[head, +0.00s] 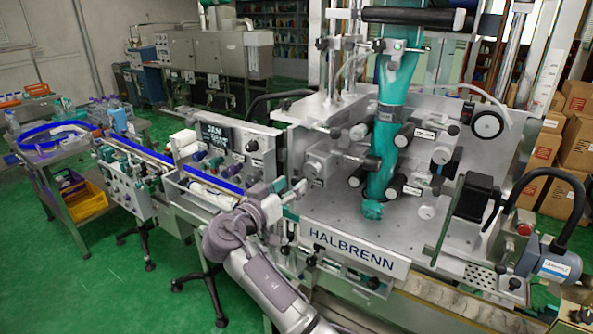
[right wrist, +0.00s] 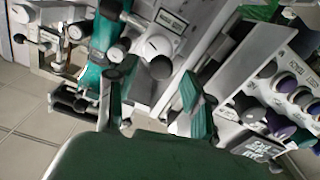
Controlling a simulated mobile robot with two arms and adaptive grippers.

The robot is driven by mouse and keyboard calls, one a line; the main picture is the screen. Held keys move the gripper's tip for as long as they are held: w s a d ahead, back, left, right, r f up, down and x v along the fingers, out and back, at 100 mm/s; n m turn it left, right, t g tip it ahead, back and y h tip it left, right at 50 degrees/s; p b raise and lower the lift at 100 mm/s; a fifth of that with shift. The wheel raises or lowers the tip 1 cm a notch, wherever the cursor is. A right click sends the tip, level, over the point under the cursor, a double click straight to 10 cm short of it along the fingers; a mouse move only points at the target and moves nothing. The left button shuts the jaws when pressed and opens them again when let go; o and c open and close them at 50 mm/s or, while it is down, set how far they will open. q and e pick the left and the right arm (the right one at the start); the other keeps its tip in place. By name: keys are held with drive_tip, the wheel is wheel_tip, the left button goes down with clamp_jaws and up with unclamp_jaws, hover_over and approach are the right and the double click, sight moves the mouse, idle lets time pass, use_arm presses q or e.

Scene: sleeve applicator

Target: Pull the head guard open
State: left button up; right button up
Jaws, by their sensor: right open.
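The sleeve machine has a pale metal deck (head: 320,205) with a "HALBRENN" plate (head: 352,252) on its front edge. Teal sleeve film (head: 386,160) hangs down through the rollers and knobs of its head. I cannot tell which part is the head guard; no clear guard panel or handle stands out. My right gripper (head: 295,200) is at the left front corner of the deck, open, with nothing seen between its fingers. It also shows in the right wrist view (right wrist: 150,110), its fingers spread before the machine's metalwork. Whether it touches anything is unclear. My left gripper is out of view.
A conveyor with a blue belt (head: 150,152) runs in from the left, beside a control panel with coloured knobs (head: 228,160). Cardboard boxes (head: 555,150) are stacked behind. Green floor (head: 110,290) is clear at lower left.

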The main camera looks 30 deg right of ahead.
sight(294, 182)
drive_tip(key=shift+p+x, duration=0.5)
drive_tip(key=shift+x, duration=1.1)
drive_tip(key=shift+a, duration=0.1)
clamp_jaws()
